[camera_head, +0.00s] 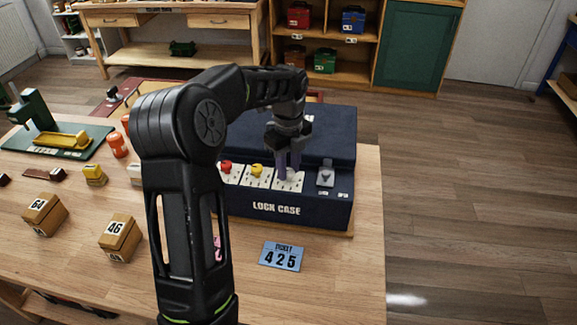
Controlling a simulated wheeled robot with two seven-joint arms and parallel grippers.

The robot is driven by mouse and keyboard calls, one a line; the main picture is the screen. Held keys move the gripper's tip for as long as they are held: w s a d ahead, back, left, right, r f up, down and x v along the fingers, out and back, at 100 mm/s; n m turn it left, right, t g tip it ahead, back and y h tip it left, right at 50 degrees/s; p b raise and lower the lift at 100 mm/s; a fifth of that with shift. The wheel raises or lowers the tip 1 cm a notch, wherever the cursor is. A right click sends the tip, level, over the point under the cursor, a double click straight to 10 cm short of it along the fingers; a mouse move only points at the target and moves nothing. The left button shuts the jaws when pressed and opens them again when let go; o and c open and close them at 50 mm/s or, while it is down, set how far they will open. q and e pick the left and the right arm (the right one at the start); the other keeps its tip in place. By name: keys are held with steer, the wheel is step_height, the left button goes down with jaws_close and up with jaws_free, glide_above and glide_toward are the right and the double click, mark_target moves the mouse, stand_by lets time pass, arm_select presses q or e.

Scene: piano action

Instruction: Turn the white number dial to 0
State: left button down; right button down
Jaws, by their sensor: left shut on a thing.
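The dark blue lock case (315,213) stands on the wooden table. On its front slope sit a red dial (226,167), a yellow dial (257,170) and the white number dial (291,177), each on a white plate with small marks. My left gripper (289,170) points down from above and is shut on the white dial, hiding part of it. The digit that the white dial points to is too small to read. A grey latch-like piece (326,175) sits to the right of the white dial. My right gripper is not in view.
A blue ticket (282,256) reading 425 lies in front of the case. Wooden blocks marked 64 (44,213) and 46 (119,237), an orange piece (117,145) and a green tool (32,110) stand to the left. The table is clear right of the ticket.

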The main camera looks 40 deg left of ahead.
mark_target(289, 171)
arm_select(q)
steer(key=shift+m, duration=0.5)
steer(key=c, duration=1.1)
jaws_free()
steer(key=shift+r, duration=0.1)
step_height(289, 171, up, 8)
steer(key=shift+f+b, duration=0.15)
steer(key=shift+b, duration=0.35)
